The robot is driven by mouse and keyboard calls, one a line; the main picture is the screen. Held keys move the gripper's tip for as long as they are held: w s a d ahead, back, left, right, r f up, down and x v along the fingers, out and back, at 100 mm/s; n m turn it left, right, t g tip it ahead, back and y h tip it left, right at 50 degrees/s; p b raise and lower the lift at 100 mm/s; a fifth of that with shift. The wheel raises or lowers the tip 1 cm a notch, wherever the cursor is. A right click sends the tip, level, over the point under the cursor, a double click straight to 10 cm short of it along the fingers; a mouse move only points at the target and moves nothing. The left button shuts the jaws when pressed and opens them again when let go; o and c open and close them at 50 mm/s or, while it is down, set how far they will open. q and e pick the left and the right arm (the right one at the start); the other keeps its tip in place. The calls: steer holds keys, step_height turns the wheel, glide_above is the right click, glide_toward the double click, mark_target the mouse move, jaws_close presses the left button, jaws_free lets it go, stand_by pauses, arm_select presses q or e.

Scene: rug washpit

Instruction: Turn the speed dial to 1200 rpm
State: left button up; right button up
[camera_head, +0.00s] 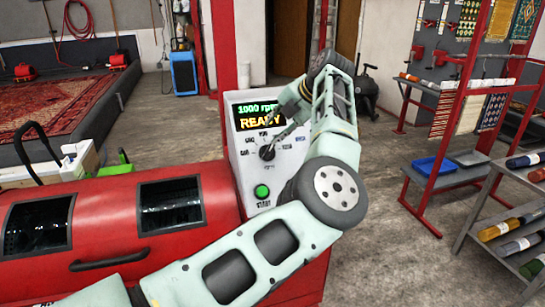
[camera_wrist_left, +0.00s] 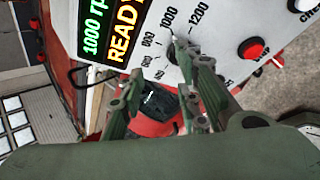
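The speed dial (camera_head: 267,152) is a black knob on the pale control panel (camera_head: 237,168). The panel's display (camera_head: 258,116) reads 1000 rpm and READY. My left gripper (camera_head: 284,132) is in front of the panel, with its fingers close to the dial's upper right. In the left wrist view the gripper (camera_wrist_left: 157,78) has its two fingers apart, with nothing held between them. The right-hand finger is beside the dial (camera_wrist_left: 172,45) and partly hides it; I cannot tell whether they touch. The 1000 and 1200 marks show beyond that finger. My right gripper is not in view.
A green start button (camera_head: 261,191) is below the dial. A red button (camera_wrist_left: 252,50) shows on the panel in the left wrist view. The red machine (camera_head: 110,235) with dark windows adjoins the panel. A red-framed rack (camera_head: 445,120) stands at right, with open floor before it.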

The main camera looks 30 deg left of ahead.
mark_target(271, 148)
arm_select(q)
steer(key=f+n+b, duration=0.1)
steer(key=f, duration=0.1)
steer(key=a+f+n+h, duration=0.1)
steer(key=f, duration=0.2)
steer(key=a+f+n+b, duration=0.1)
steer(key=f, duration=0.1)
steer(key=shift+w+a+f+n+h+b, duration=0.2)
steer(key=shift+w+f+n+h+b, duration=0.05)
steer(key=shift+f+n+h+b, duration=0.05)
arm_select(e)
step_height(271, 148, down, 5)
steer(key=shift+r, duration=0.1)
arm_select(q)
steer(key=shift+c, duration=0.3)
jaws_close()
